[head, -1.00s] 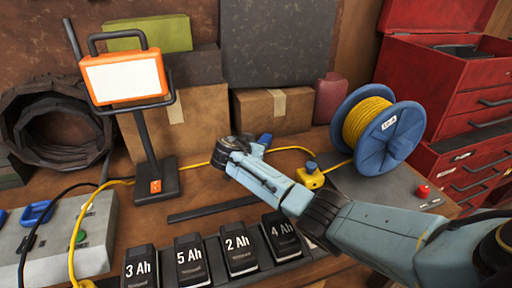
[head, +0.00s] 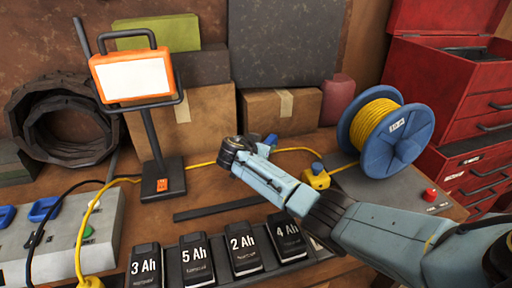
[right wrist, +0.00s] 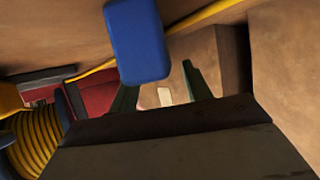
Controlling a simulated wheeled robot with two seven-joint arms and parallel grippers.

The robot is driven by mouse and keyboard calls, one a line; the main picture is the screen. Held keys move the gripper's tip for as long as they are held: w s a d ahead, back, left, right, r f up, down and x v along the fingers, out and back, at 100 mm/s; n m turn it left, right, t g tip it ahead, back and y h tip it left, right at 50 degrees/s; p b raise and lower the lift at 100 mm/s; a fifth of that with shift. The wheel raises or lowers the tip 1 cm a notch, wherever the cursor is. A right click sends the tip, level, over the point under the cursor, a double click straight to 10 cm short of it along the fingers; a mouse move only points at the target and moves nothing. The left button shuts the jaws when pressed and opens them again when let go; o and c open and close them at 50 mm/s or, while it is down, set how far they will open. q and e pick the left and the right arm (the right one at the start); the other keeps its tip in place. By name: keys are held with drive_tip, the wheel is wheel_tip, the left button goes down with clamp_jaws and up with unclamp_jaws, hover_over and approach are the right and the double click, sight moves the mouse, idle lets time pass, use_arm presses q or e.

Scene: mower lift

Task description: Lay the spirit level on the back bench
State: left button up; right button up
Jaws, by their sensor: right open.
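I cannot make out a spirit level for certain. A thin dark bar (head: 222,207) lies flat on the wooden bench (head: 212,188) in front of the lamp, and I cannot tell what it is. My right gripper (head: 262,146) is over the bench in front of the cardboard boxes. In the right wrist view its two dark green fingers (right wrist: 162,92) are apart with nothing held between them. A blue block (right wrist: 138,40) shows close by the left finger; whether they touch is unclear. My left gripper is not in view.
A work lamp (head: 134,78) stands on the bench, with cardboard boxes (head: 265,118) behind. A blue cable drum (head: 398,145) and red tool cabinet (head: 480,100) are to the right. A battery rack (head: 215,258) lines the front, and a grey switch box (head: 60,240) sits left. Yellow cable crosses the bench.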

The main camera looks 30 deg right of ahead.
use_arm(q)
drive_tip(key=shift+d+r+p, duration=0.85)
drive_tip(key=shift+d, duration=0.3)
use_arm(e)
drive_tip(key=v, duration=1.2)
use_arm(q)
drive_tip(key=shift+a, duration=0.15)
use_arm(e)
drive_tip(key=shift+d, duration=0.1)
